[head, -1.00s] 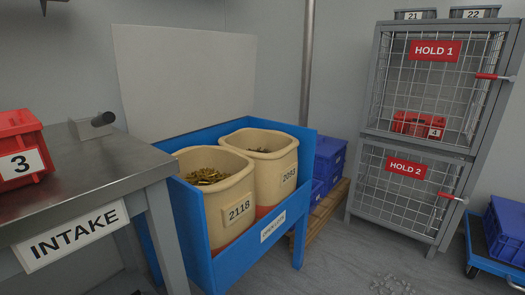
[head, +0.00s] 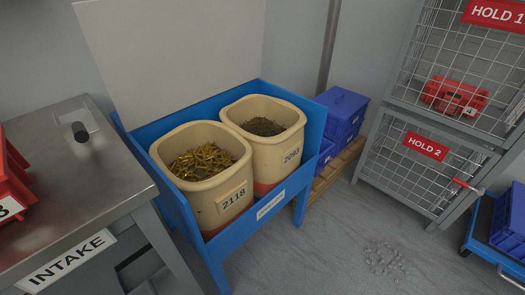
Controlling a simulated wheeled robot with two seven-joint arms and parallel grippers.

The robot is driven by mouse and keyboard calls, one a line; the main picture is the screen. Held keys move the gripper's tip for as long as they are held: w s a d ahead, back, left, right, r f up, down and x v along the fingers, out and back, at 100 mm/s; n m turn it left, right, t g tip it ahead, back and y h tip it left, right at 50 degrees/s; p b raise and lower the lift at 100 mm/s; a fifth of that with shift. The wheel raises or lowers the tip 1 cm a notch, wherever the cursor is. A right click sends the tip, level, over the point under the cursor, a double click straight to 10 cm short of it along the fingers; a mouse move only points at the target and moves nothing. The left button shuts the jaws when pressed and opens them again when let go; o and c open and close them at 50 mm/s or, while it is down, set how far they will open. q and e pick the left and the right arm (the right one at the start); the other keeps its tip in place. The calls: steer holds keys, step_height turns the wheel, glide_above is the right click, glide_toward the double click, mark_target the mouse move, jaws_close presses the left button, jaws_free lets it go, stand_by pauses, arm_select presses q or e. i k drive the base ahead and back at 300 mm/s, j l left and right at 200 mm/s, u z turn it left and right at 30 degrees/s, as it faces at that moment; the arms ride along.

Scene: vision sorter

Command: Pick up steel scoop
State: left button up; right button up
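A grey metal piece with a short dark cylinder (head: 80,132) lies on the steel intake table (head: 60,205) at the left. It looks like it could be the steel scoop with its handle, but I cannot tell for sure. No other scoop shows. Neither of my grippers is in view.
A blue stand (head: 185,213) holds two cream tubs, 2118 (head: 225,205) with brass-coloured pieces and 2093 (head: 290,150) with darker contents. A red bin (head: 12,180) sits at the table's left. Hold cages (head: 425,165) and a blue cart (head: 490,255) stand right. Floor between is mostly clear.

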mark_target(76, 124)
steer(key=u, duration=0.4)
steer(key=j+u, duration=0.1)
steer(key=u, duration=0.7)
steer(key=i+u, duration=0.1)
steer(key=u, duration=0.7)
steer(key=l, duration=0.1)
